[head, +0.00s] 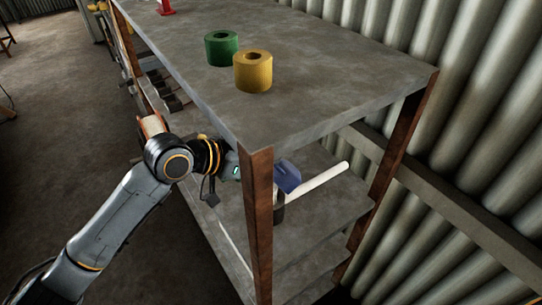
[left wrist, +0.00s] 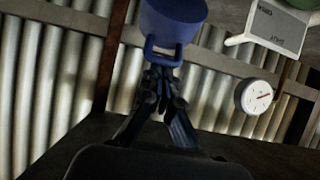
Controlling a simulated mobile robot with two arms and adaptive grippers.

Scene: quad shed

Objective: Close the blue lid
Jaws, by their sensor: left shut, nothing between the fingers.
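The blue lid (head: 288,176) shows in the head view on the shelf level below the top, just right of the rusty corner post, and looks tilted up. A dark round thing (head: 279,213) stands below it, mostly hidden by the post. In the left wrist view the blue lid (left wrist: 172,20) is at the top, with a blue loop-shaped tab (left wrist: 163,54) on its near edge. My left gripper (left wrist: 160,78) is shut and empty, its fingertips right at the tab; I cannot tell whether they touch. In the head view the post hides its fingers. My right gripper is not in view.
The rusty post (head: 258,225) stands close beside my left wrist, under the grey top shelf (head: 330,75). A green roll (head: 221,48) and a yellow roll (head: 253,71) stand on top. A white tube (head: 318,182) lies beside the lid. A white dial (left wrist: 257,96) is nearby.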

